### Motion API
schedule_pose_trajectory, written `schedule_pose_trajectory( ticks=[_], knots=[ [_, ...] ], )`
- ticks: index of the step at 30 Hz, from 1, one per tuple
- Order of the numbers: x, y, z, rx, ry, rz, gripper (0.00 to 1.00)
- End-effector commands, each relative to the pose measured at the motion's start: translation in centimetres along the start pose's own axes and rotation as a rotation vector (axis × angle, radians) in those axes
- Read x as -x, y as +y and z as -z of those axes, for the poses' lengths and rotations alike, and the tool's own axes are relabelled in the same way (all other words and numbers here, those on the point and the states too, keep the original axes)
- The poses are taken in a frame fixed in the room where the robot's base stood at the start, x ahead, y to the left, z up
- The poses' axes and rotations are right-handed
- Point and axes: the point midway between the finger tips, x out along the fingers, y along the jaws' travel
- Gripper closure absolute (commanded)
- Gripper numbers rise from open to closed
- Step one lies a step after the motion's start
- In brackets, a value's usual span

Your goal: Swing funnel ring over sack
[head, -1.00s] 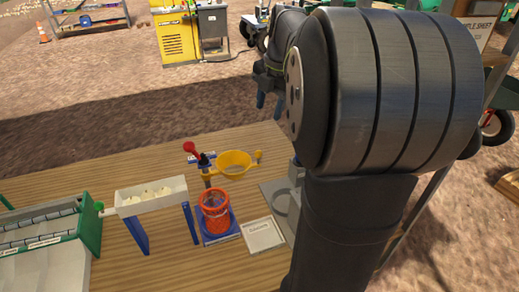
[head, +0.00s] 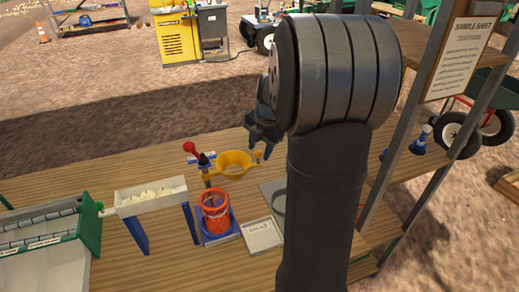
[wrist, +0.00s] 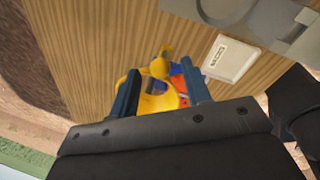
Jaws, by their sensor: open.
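The yellow funnel ring (head: 235,172) sits on an arm above and behind the red mesh sack (head: 215,218), offset to its right in the head view. A small yellow knob (head: 258,156) stands at the ring's right end. My gripper (head: 260,150) is open at this knob, pointing down. In the wrist view the knob (wrist: 161,66) shows between the two blue fingertips, with the funnel ring (wrist: 133,95) partly hidden behind the fingers. I cannot tell whether the fingers touch the knob. The sack (wrist: 177,82) is mostly hidden there.
A red-knobbed lever (head: 190,147) rises just left of the ring. A white tray (head: 152,197) on blue legs and a green-sided bin (head: 90,226) stand further left. A pale labelled plate (head: 262,235) lies right of the sack. The table (head: 130,260) is clear in front.

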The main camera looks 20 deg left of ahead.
Motion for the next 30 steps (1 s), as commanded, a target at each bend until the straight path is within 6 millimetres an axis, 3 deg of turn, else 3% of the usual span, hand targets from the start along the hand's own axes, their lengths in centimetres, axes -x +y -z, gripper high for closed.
schedule_pose_trajectory(
  ticks=[12, 19, 30],
  knots=[
    [-0.93, 0.01, 0.0, 0.0, -0.001, -0.001, 0.56],
    [-0.91, 0.01, -0.01, -0.001, -0.001, -0.001, 1.0],
    [-0.78, -0.47, 0.35, -0.032, -0.007, -0.001, 1.0]
  ],
)
